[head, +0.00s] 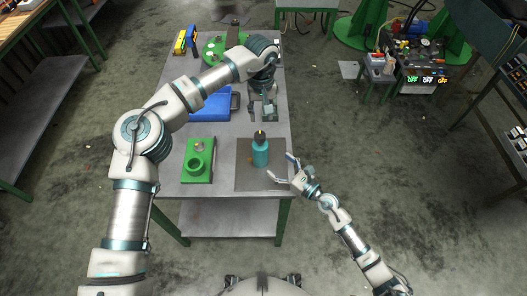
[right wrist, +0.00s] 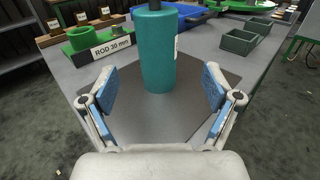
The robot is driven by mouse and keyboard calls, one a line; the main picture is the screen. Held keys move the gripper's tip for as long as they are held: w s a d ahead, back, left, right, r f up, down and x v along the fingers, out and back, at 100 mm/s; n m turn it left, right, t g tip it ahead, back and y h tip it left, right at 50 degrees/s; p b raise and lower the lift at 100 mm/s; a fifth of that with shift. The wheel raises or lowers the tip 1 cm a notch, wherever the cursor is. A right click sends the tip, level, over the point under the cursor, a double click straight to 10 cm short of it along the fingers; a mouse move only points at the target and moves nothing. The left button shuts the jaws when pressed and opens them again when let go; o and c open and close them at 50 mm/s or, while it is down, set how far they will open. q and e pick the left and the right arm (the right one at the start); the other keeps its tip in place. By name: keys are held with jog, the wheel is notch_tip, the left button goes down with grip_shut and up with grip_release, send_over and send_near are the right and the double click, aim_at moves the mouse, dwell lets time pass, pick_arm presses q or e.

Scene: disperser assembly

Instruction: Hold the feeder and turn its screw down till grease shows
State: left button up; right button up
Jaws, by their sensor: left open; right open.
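The feeder, a teal cylinder (head: 260,154), stands upright on a dark mat (head: 245,181) near the front right of the table. A dark screw or cap (head: 260,134) tops it; its upper end is cut off in the right wrist view. My right gripper (head: 281,168) is open beside the feeder at the table's right front. In the right wrist view the cylinder (right wrist: 158,50) stands ahead between the spread blue-padded fingers, apart from them. My left gripper (head: 263,109) is open above the table behind the feeder, near grey bins. No grease can be made out.
A green block with a ring (head: 197,164), labelled "ROD 30 mm" in the wrist view, lies left of the mat. The table's right edge is close.

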aim_at(267, 156)
jog(key=x, duration=0.9)
jog(key=shift+a, duration=0.45)
jog(key=shift+d, duration=0.6)
jog(key=c, duration=0.7)
jog(key=shift+a, duration=0.25)
grip_shut()
jog(key=shift+c, duration=1.1)
grip_release()
jog(key=shift+a, duration=0.15)
grip_shut()
